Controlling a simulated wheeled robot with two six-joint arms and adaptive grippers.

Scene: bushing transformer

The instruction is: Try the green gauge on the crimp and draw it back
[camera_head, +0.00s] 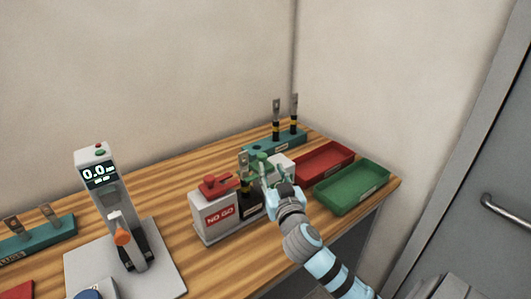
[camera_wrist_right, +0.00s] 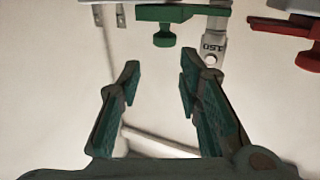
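The green gauge shows in the right wrist view as a flat green bar with a round knob (camera_wrist_right: 162,28); in the head view it is a green patch (camera_head: 259,160) partly hidden behind my right gripper. The crimp's metal lug (camera_head: 243,163) stands upright from a dark holder between the green and red gauges. The right wrist view shows this lug stamped 150 (camera_wrist_right: 213,48), beside the green bar. My right gripper (camera_head: 268,183) is open, its fingers (camera_wrist_right: 156,85) apart with nothing between them, short of the green knob. My left gripper is not in view.
A red gauge (camera_head: 220,183) sits on the NO GO block (camera_head: 219,217) left of the lug. A red tray (camera_head: 325,163) and a green tray (camera_head: 350,188) lie to the right. A teal rack (camera_head: 290,142) with two lugged cables stands behind. A display stand (camera_head: 98,176) is at left.

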